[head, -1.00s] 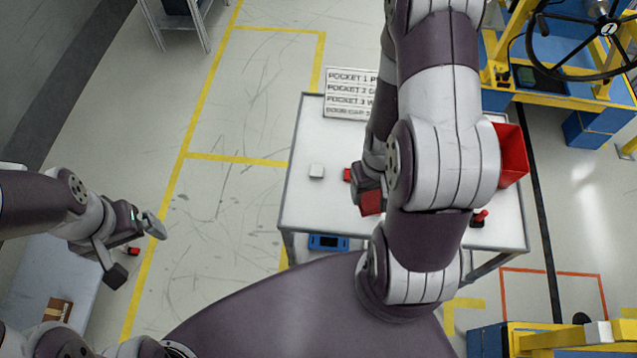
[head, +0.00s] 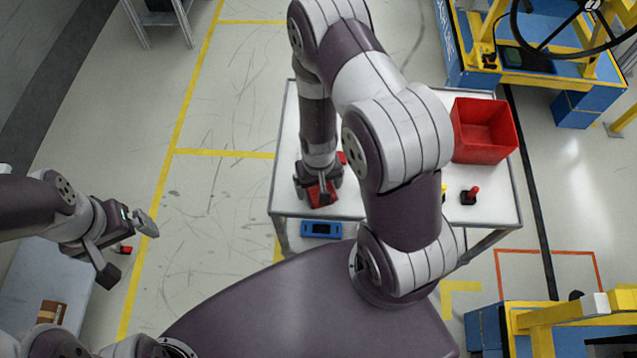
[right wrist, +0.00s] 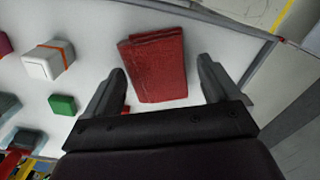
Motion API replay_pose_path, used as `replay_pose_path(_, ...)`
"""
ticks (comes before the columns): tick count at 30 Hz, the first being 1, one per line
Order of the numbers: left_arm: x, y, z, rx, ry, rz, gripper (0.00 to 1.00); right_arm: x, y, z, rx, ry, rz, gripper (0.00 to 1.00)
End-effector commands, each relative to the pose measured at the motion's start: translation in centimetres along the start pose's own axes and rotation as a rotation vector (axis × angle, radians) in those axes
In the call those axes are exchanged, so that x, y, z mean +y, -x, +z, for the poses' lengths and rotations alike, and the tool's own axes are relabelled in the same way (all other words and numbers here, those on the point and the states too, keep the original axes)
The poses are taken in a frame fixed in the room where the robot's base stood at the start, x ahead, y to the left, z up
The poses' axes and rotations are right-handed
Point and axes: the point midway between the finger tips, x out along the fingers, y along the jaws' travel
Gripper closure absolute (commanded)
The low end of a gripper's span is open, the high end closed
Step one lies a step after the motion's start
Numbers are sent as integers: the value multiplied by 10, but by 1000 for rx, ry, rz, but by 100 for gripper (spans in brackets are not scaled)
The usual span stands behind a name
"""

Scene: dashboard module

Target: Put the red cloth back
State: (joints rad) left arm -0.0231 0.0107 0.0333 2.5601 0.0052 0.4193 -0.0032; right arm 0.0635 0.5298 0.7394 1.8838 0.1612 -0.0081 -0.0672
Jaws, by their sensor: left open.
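The red cloth (right wrist: 156,52), a folded flat pad, lies on the white table top in the right wrist view. My right gripper (right wrist: 161,72) is open, its fingers spread on either side of the cloth's near part, with a gap at each side. In the head view a red patch of the cloth (head: 327,199) shows under my right gripper (head: 318,189) near the table's front left; the gripper hides the rest. My left gripper (head: 128,248) is open and empty, off to the left, away from the table.
A red bin (head: 485,132) stands at the table's right, with a red-topped black part (head: 470,195) before it. A white block with an orange band (right wrist: 48,62) and a green block (right wrist: 62,104) lie near the cloth. A blue device (head: 321,229) sits below the front edge.

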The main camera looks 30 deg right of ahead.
Motion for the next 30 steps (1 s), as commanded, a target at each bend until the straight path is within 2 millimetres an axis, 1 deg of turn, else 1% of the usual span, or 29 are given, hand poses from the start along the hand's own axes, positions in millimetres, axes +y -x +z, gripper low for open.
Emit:
replay_pose_path(7, 0, 1, 0, 0, 0, 0, 0, 0, 1, -1, 2, 0, 0, 12)
replay_pose_path(8, 0, 2, 0, 0, 0, 0, 0, 0, 3, -1, 2, 0, 0, 12)
replay_pose_path(11, 0, 9, -1, 0, 0, 0, 0, 0, 16, -1, 3, 0, 0, 12)
replay_pose_path(13, 0, 17, -2, 0, 0, 0, 0, 0, 33, -1, 3, -1, 0, 12)
replay_pose_path(15, 0, 30, -4, 0, 0, 0, 0, 0, 55, -1, 3, -1, 0, 12)
replay_pose_path(19, 0, 54, -6, 0, 0, 0, 0, 0, 91, -1, 3, 0, 0, 12)
replay_pose_path(21, 0, 64, -8, 0, 0, 0, 0, 0, 106, -1, 3, 0, 0, 12)
replay_pose_path(24, 0, 73, -9, 0, 0, 0, 0, 0, 118, 0, 1, 0, 0, 12)
replay_pose_path(26, 0, 75, -9, 0, 0, 0, 0, 0, 124, -1, 4, 2, -1, 12)
replay_pose_path(28, 0, 76, -9, 0, 0, 0, 0, -5, 145, -5, 22, 20, -10, 12)
replay_pose_path(29, 0, 76, -9, 0, 0, 0, 0, -8, 161, -6, 34, 33, -16, 12)
replay_pose_path(30, 0, 75, -9, 0, 0, 0, 0, -12, 186, -5, 53, 57, -23, 12)
